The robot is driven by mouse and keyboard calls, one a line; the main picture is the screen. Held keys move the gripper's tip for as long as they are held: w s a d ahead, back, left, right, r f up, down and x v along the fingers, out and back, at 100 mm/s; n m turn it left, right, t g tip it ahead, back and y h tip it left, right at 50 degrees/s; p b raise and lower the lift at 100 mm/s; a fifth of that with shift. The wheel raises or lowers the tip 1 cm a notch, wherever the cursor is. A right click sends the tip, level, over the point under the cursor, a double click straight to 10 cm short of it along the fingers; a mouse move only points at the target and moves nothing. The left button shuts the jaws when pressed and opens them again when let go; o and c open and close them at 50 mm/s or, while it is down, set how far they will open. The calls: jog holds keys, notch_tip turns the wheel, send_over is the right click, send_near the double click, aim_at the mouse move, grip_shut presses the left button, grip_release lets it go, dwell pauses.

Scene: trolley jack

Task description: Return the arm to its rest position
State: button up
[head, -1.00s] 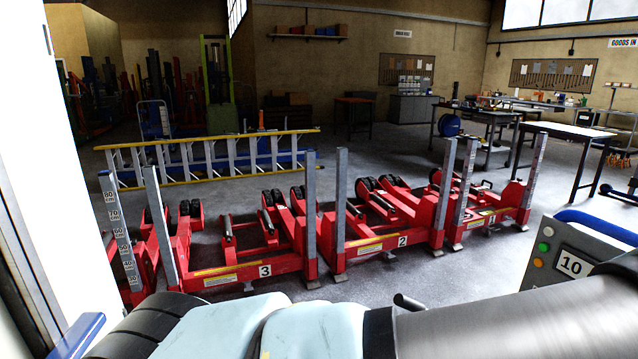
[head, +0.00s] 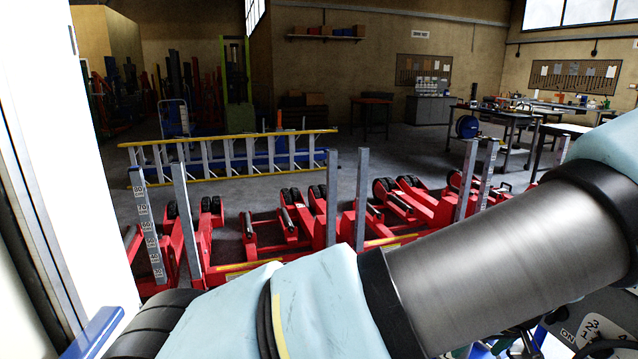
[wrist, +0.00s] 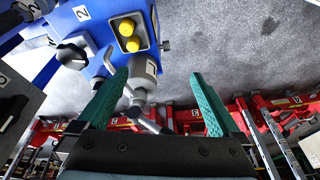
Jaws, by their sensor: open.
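My gripper (wrist: 155,105) shows in the wrist view with its two green fingers spread apart. The gap between the fingers holds nothing that I can see gripped. A grey cylindrical part (wrist: 143,75) of a blue machine (wrist: 95,30) with two yellow buttons appears beyond the left finger; I cannot tell how far off it is. In the head view my arm crosses the lower part of the picture and rises to the right edge. My gripper is not visible there.
Red jacks (head: 300,225) with grey upright posts stand in a row beyond my arm. A yellow ladder (head: 230,155) lies on its side behind them. A white panel (head: 40,120) is close on the left. Workbenches (head: 490,125) stand at the back right. Open floor lies between.

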jog(key=w+a+r+g, duration=0.1)
jog(key=w+a+r, duration=0.25)
jog(key=a, duration=0.45)
jog(key=w+a+r+g, duration=0.1)
jog(key=w+a+r, duration=0.1)
jog(key=a+r, duration=0.35)
jog(key=w+a+r+g, duration=0.1)
jog(key=w+a+r, duration=0.15)
jog(key=a, duration=0.65)
jog(key=s+a+r, duration=0.1)
jog(key=a+r, duration=0.1)
jog(key=a, duration=0.4)
jog(key=s+a+r, duration=0.1)
jog(key=a+r, duration=0.2)
jog(key=a, duration=0.4)
jog(key=s+a+r+t, duration=0.1)
jog(key=a+r, duration=0.2)
jog(key=a, duration=0.3)
jog(key=shift+s+a+r+m+h, duration=0.2)
jog(key=shift+a+r+m+h, duration=0.1)
jog(key=shift+m, duration=0.1)
